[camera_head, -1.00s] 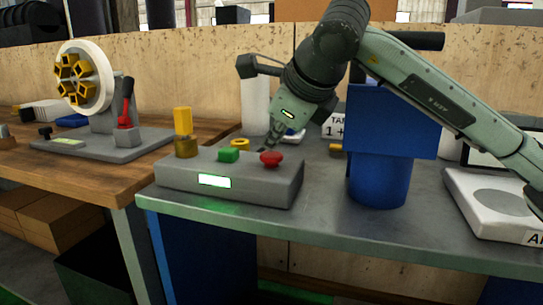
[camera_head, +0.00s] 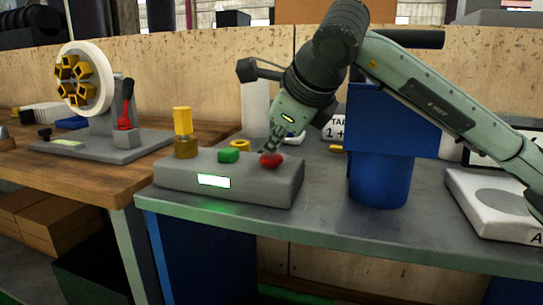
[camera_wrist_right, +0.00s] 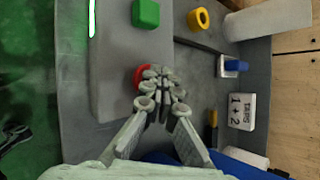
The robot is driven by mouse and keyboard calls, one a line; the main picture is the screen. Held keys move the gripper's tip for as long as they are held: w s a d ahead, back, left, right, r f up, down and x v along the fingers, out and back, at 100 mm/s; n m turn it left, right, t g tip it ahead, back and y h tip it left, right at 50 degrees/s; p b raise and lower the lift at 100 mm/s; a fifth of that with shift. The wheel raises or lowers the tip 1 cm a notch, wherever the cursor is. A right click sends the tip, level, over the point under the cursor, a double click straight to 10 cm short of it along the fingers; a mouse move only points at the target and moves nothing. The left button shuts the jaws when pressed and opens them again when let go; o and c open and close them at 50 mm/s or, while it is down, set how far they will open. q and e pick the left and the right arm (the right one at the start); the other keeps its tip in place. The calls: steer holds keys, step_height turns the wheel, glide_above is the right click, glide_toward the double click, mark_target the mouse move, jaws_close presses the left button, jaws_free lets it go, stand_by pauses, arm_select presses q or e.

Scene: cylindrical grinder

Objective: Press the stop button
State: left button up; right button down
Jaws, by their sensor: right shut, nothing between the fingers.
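The red stop button (camera_head: 270,160) sits at the right end of the top of a grey control box (camera_head: 180,178). In the right wrist view the red button (camera_wrist_right: 140,74) is partly hidden behind my fingertips. A green button (camera_head: 229,156) is to its left on the same box. My right gripper (camera_head: 270,150) is shut and empty, pointing down with its fingertips at the red button. I cannot tell for sure whether they touch it. The gripper also shows in the right wrist view (camera_wrist_right: 160,75). My left gripper is not in view.
A yellow and brass post (camera_head: 183,130) stands at the box's left end. A blue bin (camera_head: 380,180) stands to the right, with a white scale-like device (camera_head: 480,205) beyond it. A grinder-like wheel fixture (camera_head: 85,78) is on the wooden bench at left.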

mark_target(273, 158)
steer(key=shift+f, duration=0.25)
stand_by(0.4)
steer(key=shift+r, duration=1)
steer(key=shift+r+p, duration=1.45)
steer(key=shift+r, duration=1.1)
